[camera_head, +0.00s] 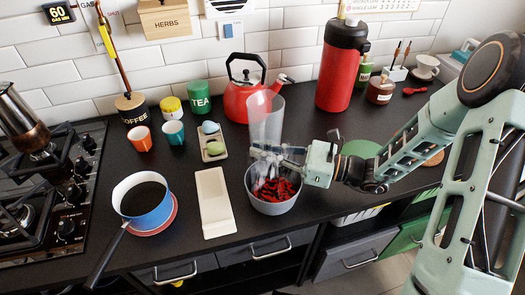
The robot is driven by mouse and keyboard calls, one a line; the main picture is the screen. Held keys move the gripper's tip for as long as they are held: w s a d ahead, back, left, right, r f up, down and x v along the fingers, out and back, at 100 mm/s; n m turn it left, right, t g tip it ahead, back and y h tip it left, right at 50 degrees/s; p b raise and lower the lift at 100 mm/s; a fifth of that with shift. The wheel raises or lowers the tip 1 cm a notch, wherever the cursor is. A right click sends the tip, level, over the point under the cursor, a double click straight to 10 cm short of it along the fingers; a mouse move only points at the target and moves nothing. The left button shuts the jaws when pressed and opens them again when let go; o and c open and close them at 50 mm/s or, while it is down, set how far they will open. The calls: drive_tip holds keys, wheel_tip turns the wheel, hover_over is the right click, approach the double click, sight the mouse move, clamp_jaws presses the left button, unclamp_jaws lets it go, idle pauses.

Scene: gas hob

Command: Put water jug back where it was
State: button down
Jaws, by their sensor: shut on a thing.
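The water jug is a tall clear container (265,115) in the middle of the view, roughly upright. My gripper (268,152) comes in from the right and is shut on the jug. In the picture the jug's lower part overlaps a grey bowl (273,207) that holds red pieces. I cannot tell how far the jug's base is above the bowl or the counter. The gripper's fingers and the see-through wall make the grasp hard to see in detail.
A red kettle (243,100) stands behind the jug, and a red flask (340,75) behind right. A small tray (211,141) with two rounded items and a white rectangular dish (212,200) are left. A blue pan (140,203) stands further left, beside the hob (50,185).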

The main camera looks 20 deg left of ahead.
drive_tip(key=shift+f, duration=0.1)
drive_tip(key=c, duration=2.1)
unclamp_jaws()
drive_tip(key=shift+r, duration=0.2)
drive_tip(key=d, duration=1.2)
drive_tip(key=shift+s+p, duration=0.2)
drive_tip(key=shift+p, duration=0.2)
